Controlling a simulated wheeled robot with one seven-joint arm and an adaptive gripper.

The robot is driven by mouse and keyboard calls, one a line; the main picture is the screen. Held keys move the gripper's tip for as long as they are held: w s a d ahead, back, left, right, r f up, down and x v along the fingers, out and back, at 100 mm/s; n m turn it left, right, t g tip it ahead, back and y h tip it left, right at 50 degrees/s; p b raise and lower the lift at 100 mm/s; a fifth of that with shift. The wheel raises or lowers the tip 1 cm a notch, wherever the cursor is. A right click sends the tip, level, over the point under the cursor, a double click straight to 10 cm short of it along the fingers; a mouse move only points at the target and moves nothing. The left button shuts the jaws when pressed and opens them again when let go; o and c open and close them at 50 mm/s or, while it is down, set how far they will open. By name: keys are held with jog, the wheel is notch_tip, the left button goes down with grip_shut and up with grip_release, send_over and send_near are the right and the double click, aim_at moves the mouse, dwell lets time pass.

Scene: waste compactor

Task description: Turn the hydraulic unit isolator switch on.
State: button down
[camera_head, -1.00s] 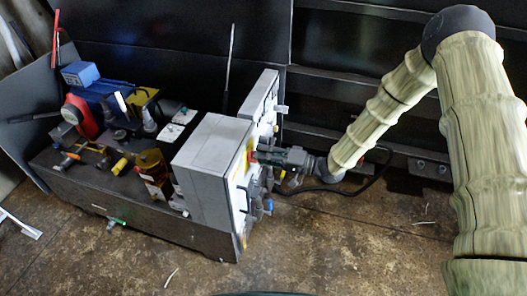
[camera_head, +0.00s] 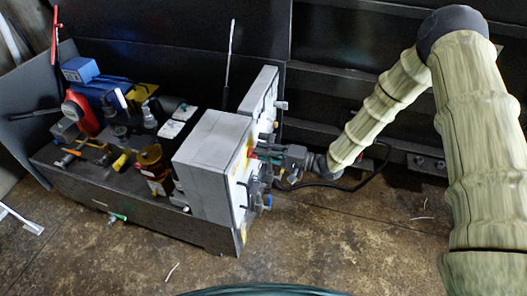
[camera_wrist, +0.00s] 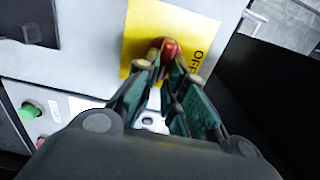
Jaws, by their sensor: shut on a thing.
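The isolator switch is a red knob (camera_wrist: 171,47) on a yellow plate (camera_wrist: 140,24) with the letters "OFF" partly showing, on the face of a grey box. My gripper (camera_wrist: 167,73) is shut on the red knob in the wrist view, one green-padded finger on each side. The fingers hide the lower part of the knob. In the head view my gripper (camera_head: 258,156) reaches from the right to the front of the grey box (camera_head: 205,160). The yellow plate (camera_head: 249,148) shows there only as a thin edge.
A green button (camera_wrist: 28,110) sits on the panel at lower left of the wrist view. A second grey box (camera_head: 262,92) stands behind the first. A black cable (camera_head: 335,188) hangs below my arm. Bare floor (camera_head: 330,235) lies in front.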

jog(key=c, duration=1.5)
grip_release()
jog(key=shift+d, duration=0.15)
jog(key=v, duration=1.1)
jog(key=shift+d, duration=0.35)
jog(key=shift+s, duration=0.1)
